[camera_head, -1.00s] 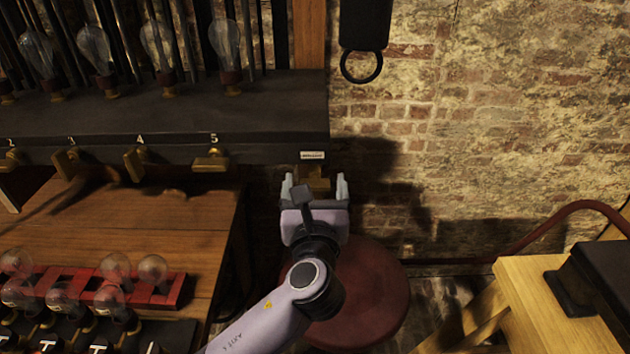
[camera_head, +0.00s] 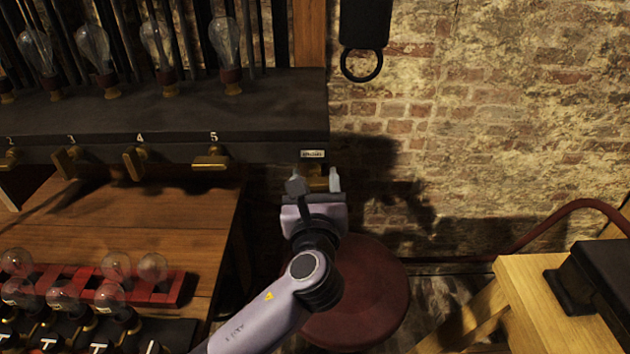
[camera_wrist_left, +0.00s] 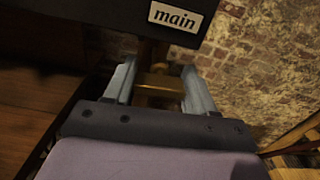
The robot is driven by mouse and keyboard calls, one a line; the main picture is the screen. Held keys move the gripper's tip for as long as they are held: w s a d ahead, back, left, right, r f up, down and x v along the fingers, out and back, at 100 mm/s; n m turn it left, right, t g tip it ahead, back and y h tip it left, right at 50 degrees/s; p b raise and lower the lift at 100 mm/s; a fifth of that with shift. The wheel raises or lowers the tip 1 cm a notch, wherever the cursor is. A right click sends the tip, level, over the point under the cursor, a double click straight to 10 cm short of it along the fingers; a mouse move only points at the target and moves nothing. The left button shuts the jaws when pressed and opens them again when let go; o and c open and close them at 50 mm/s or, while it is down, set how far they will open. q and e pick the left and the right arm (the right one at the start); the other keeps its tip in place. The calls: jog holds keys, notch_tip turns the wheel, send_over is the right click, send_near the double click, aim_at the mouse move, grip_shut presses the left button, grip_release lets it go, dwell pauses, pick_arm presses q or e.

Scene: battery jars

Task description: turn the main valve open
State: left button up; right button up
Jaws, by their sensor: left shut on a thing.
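The main valve's brass handle (camera_head: 319,184) sits under the right end of the dark shelf, below a small white label (camera_head: 312,154). In the left wrist view the label (camera_wrist_left: 177,15) reads "main" and the brass handle (camera_wrist_left: 158,86) lies between the fingers. My left gripper (camera_head: 318,182) is shut on the handle, one finger at each side. Its body and wrist hide the lower part of the valve in the head view. My right gripper is not in view.
Other brass valve levers, such as the one marked 5 (camera_head: 212,158), line the shelf front (camera_head: 270,150) to the left. A round dark red stool (camera_head: 375,300) stands below my arm. A wooden table (camera_head: 540,290) is at the right. The brick wall (camera_head: 500,130) is behind.

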pick_arm(q)
jog(key=n, duration=0.3)
jog(key=shift+a+n, duration=0.1)
jog(key=shift+n, duration=1.5)
jog(key=o, duration=1)
jog(key=shift+o, duration=0.2)
